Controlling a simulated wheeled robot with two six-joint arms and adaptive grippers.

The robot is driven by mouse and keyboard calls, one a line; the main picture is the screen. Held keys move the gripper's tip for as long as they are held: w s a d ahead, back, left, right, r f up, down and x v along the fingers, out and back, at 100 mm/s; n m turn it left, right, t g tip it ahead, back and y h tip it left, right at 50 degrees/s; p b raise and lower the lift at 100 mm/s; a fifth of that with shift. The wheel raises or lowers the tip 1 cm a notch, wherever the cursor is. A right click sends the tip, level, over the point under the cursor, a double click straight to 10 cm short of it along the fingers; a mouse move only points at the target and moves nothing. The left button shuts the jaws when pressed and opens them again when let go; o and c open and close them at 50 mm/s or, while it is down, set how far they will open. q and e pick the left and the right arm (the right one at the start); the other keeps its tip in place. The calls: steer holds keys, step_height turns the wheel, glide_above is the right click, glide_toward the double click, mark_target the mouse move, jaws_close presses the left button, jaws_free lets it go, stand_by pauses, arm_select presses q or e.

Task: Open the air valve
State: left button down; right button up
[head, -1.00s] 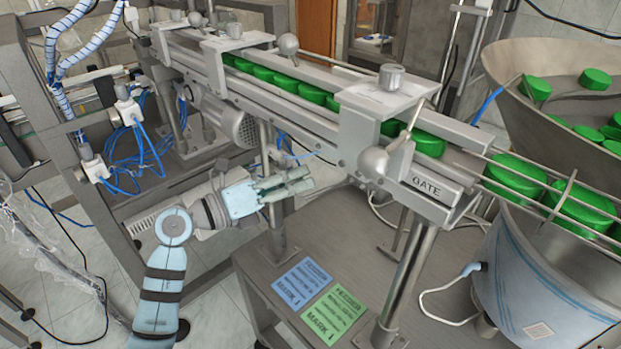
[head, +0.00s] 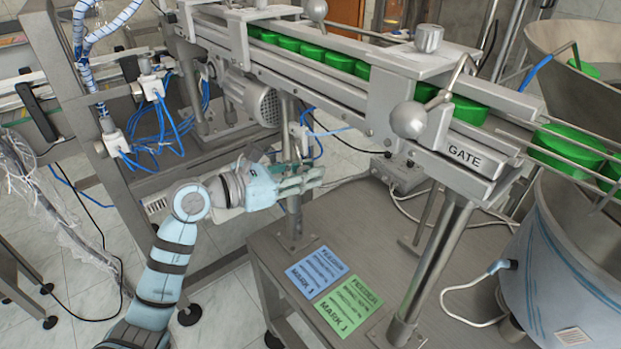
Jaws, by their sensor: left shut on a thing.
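The air valve (head: 301,134) appears as a small pale fitting with blue tubes beside a metal post under the conveyor. My left gripper (head: 312,179) reaches across in front of that post, just below the fitting. Its fingers are close together and shut on part of the valve. The gripped part is hidden by the fingers, so the handle's angle cannot be told. My right gripper is not in view.
The conveyor carries green caps (head: 311,51) above my gripper. A GATE block (head: 465,155) and a ball-ended lever (head: 408,120) are to the right. Blue and green label cards (head: 316,270) lie on the grey table (head: 400,275). A large bowl (head: 560,275) stands at right.

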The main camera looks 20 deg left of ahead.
arm_select(q)
steer(key=shift+w+a+f+m+t+y+b, duration=0.15)
steer(key=shift+w+a+m+y+b, duration=0.2)
steer(key=shift+m+b, duration=0.35)
steer(key=shift+w+a+f+m+t+y+b, duration=0.1)
steer(key=shift+w+a+f+m+b, duration=0.1)
steer(key=shift+a+m+b, duration=0.4)
steer(key=shift+w+a+f+m+t+y+b, duration=0.15)
steer(key=shift+w+a+m+b, duration=0.1)
steer(key=shift+m+b, duration=0.6)
steer(key=shift+m, duration=0.25)
steer(key=c, duration=1.3)
jaws_free()
steer(key=shift+r, duration=0.1)
steer(key=v, duration=1.2)
